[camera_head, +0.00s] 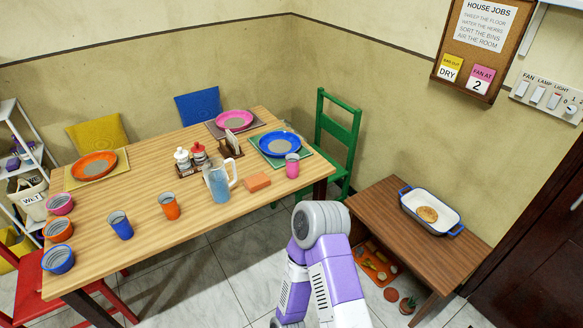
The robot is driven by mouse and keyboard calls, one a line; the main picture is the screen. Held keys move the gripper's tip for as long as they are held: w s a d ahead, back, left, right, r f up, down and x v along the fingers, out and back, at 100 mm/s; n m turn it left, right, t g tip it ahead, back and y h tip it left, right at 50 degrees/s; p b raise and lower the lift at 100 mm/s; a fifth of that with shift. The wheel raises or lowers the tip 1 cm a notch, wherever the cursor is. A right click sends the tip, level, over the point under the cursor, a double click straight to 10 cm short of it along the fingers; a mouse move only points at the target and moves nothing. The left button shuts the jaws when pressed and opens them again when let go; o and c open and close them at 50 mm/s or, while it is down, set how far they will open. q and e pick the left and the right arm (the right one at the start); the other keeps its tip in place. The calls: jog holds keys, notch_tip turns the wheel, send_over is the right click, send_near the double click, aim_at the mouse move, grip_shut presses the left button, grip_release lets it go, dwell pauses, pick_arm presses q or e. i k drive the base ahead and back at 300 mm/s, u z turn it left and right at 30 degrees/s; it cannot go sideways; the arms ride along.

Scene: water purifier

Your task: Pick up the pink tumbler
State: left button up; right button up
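The pink tumbler (292,166) stands upright near the right end of the wooden dining table (250,202), close to the blue plate (280,144). An orange tumbler (169,207) and a blue tumbler (120,226) stand farther left along the table's front side. A purple and white arm of mine with a grey joint rises at the bottom middle, in front of the table's right end. Neither of my grippers shows, and nothing is seen touching the pink tumbler.
A water pitcher (218,183) and an orange-brown block (257,182) stand left of the pink tumbler. A green chair (338,136) is behind the table's right end. A low brown table (400,232) holds a blue-rimmed dish (447,216). Tiled floor lies between the tables.

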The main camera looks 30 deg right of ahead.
aim_at(293, 159)
jog(key=z, duration=0.35)
jog(key=k, duration=0.5)
jog(key=z, duration=0.85)
jog(key=i, duration=0.9)
jog(key=u, duration=0.6)
